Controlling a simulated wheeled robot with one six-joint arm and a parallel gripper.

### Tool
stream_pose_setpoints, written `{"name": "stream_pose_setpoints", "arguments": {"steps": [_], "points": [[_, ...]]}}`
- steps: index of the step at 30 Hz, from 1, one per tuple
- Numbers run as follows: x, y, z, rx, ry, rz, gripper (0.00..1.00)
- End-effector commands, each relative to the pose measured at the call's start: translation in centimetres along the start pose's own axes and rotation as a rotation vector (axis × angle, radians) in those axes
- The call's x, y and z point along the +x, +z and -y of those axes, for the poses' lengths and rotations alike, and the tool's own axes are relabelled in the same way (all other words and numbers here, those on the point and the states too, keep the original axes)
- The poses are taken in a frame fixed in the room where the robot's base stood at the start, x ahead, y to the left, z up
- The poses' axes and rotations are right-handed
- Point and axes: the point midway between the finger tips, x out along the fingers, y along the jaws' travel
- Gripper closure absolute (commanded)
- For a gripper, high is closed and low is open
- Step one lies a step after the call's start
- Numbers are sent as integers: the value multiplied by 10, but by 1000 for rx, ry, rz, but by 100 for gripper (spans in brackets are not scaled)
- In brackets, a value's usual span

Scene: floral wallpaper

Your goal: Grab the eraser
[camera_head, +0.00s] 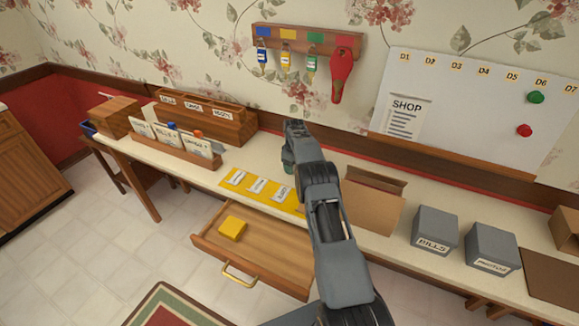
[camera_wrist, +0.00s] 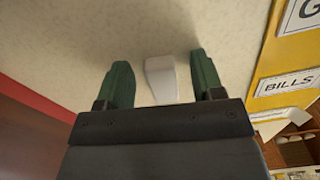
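A small white block (camera_wrist: 161,78), which looks like the eraser, lies on the pale desk top in the wrist view. My gripper (camera_wrist: 160,66) is open, with one green finger on each side of the block and a gap showing on both sides. In the head view my gripper (camera_head: 289,163) is low over the desk, behind the yellow strip, and my arm hides the block there.
A yellow labelled strip (camera_head: 236,183) lies beside my gripper. An open drawer (camera_head: 270,246) holding a yellow block (camera_head: 232,228) juts out below. A cardboard box (camera_head: 370,207) and grey boxes (camera_head: 434,231) stand right; a wooden letter holder (camera_head: 180,153) stands left.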

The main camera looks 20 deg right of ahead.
Motion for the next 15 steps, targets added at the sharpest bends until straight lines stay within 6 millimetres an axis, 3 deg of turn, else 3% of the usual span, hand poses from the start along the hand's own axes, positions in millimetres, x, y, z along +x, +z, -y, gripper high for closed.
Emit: {"name": "stream_pose_setpoints", "arguments": {"steps": [2,15], "points": [[0,0,0,0,0,0,46],[-1,0,0,0,0,0,88]]}}
